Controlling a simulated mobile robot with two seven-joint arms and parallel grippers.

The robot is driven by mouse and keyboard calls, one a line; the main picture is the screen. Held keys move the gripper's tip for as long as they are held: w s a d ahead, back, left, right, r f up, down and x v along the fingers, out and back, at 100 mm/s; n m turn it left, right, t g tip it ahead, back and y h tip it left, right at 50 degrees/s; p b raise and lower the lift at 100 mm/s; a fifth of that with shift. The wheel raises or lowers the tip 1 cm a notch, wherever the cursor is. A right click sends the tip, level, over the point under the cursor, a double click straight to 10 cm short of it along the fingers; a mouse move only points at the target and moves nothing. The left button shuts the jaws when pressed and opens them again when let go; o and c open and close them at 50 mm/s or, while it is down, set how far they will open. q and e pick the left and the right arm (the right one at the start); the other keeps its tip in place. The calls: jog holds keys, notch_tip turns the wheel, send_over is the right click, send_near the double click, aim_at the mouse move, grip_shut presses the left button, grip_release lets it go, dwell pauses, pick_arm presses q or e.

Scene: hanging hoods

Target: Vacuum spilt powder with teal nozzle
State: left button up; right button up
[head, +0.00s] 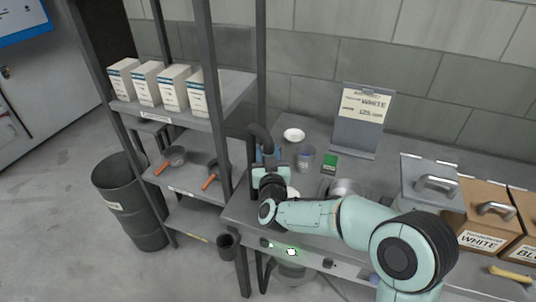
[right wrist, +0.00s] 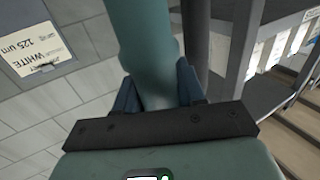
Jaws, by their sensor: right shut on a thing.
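My right gripper (head: 267,156) is over the left end of the bench, its arm reaching in from the right. In the right wrist view its two blue fingers (right wrist: 157,84) are shut on a teal tube, the nozzle (right wrist: 145,40). A dark curved hose (head: 259,136) shows just above the gripper in the head view. The nozzle's tip is hidden. A small white patch (head: 292,193) lies beside my wrist, partly covered; I cannot tell whether it is powder or a dish. My left gripper is not in view.
The bench (head: 318,132) carries a white dish (head: 294,135), a clear cup (head: 305,158), a green-topped box (head: 330,163), a WHITE sign (head: 362,118) and lidded bins (head: 430,184). A shelf rack (head: 190,150) with boxes and scoops stands close at left, beside a dark barrel (head: 130,200).

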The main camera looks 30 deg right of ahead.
jog(key=shift+d, duration=0.1)
jog(key=s+d+b, duration=0.4)
jog(key=d+b, duration=0.1)
jog(key=d, duration=0.4)
jog(key=shift+d, duration=0.15)
dwell(1.1)
jog(key=shift+w, duration=0.1)
dwell(0.5)
jog(key=w+a+p, duration=0.5)
jog(key=w+a, duration=0.4)
jog(key=w, duration=0.1)
jog(key=shift+w+p, duration=0.15)
jog(key=shift+p, duration=0.25)
dwell(1.2)
dwell(0.5)
jog(key=d+b, duration=0.2)
jog(key=d, duration=0.4)
jog(key=shift+s+d, duration=0.3)
dwell(0.5)
dwell(0.5)
